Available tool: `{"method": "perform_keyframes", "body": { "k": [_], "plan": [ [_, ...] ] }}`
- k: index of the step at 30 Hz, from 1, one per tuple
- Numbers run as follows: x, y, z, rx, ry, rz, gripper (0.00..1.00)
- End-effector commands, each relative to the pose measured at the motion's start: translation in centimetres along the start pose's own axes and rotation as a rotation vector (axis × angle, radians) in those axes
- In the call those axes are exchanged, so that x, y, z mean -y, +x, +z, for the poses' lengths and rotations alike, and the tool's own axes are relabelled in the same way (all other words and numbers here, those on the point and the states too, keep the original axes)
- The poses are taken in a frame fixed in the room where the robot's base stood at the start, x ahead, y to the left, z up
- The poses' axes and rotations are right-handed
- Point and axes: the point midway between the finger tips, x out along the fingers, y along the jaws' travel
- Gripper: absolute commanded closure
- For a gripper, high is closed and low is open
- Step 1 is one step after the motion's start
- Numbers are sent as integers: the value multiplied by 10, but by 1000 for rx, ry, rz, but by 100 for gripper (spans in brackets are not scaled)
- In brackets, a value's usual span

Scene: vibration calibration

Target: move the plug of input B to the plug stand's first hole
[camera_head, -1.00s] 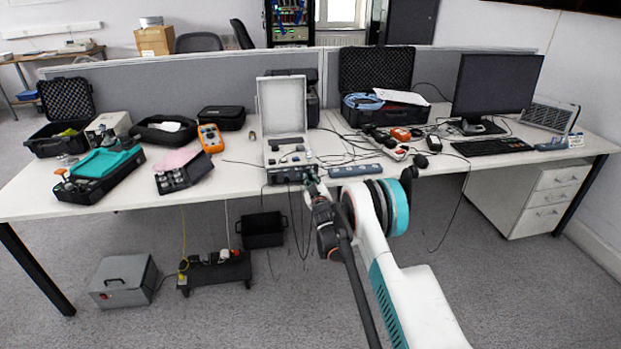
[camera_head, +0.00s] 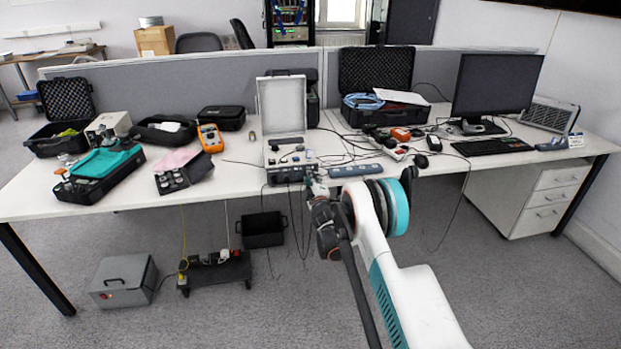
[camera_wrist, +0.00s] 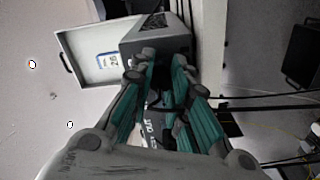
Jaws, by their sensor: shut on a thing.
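My gripper (camera_head: 316,182) is at the front table edge, beside the front right of the open calibration unit (camera_head: 290,170). In the wrist view, its teal-padded fingers (camera_wrist: 166,68) are shut on a small dark thing between them, which appears to be the plug (camera_wrist: 168,96). The plug is mostly hidden by the fingers, and its input label cannot be read.
A blue-grey socket strip (camera_head: 355,170) lies right of the unit, among loose black cables. An orange meter (camera_head: 210,138) and a case with a pink cloth (camera_head: 180,168) stand left. Dark cables (camera_wrist: 265,103) cross the wrist view's right side. A black bin (camera_head: 262,230) is under the table.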

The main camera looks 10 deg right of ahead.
Motion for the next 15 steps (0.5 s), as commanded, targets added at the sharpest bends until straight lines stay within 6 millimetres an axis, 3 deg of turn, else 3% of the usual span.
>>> {"method": "perform_keyframes", "body": {
  "k": [8, 15],
  "plan": [
    [0, 0, 0, 0, -32, 0, 100],
    [0, 0, 0, 0, -334, 0, 100]
  ]
}}
